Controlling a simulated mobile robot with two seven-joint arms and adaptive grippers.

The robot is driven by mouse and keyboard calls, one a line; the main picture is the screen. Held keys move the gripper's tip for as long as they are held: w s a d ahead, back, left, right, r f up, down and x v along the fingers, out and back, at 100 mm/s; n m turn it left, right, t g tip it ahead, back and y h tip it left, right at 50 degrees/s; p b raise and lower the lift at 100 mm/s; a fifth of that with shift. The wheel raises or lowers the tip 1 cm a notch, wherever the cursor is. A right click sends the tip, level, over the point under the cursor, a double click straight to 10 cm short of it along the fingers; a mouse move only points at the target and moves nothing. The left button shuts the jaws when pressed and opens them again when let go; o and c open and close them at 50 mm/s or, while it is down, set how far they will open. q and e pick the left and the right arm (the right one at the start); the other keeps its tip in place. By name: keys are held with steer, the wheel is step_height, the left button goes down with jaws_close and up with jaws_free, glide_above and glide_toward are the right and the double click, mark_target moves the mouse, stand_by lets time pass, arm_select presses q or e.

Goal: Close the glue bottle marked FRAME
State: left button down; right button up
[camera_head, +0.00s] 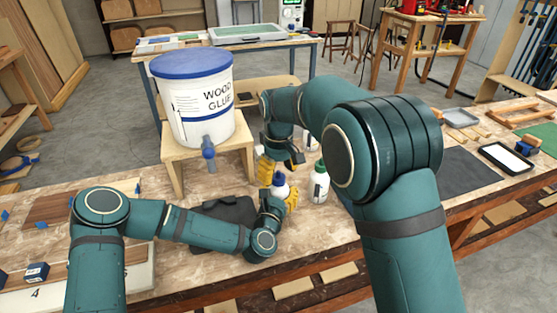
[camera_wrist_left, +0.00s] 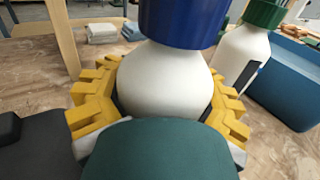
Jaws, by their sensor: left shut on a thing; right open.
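My left gripper (camera_head: 279,196) is shut on a white bottle with a blue cap (camera_head: 279,181). In the left wrist view the yellow fingers lie on both sides of the white body (camera_wrist_left: 165,85), and the blue cap (camera_wrist_left: 182,20) sits on top; its upper part is cut off. The bottle stands upright. A second white bottle with a green cap (camera_head: 320,183) stands to its right. I cannot read a FRAME mark on either one. My right gripper (camera_head: 281,163) is open just above and behind the blue-capped bottle, partly hidden by its own wrist.
A wood glue bucket (camera_head: 200,105) with a blue lid and spigot stands on a wooden stool (camera_head: 172,158) behind left. Another small bottle (camera_head: 310,141) is partly hidden behind my right arm. A black-framed tray (camera_head: 507,158) lies at right. Some front bench surface (camera_head: 325,235) is bare.

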steer(key=shift+f, duration=1.15)
jaws_close()
steer(key=shift+m, duration=0.3)
steer(key=shift+c, duration=0.2)
jaws_free()
step_height(320, 180, up, 12)
steer(key=shift+r, duration=0.1)
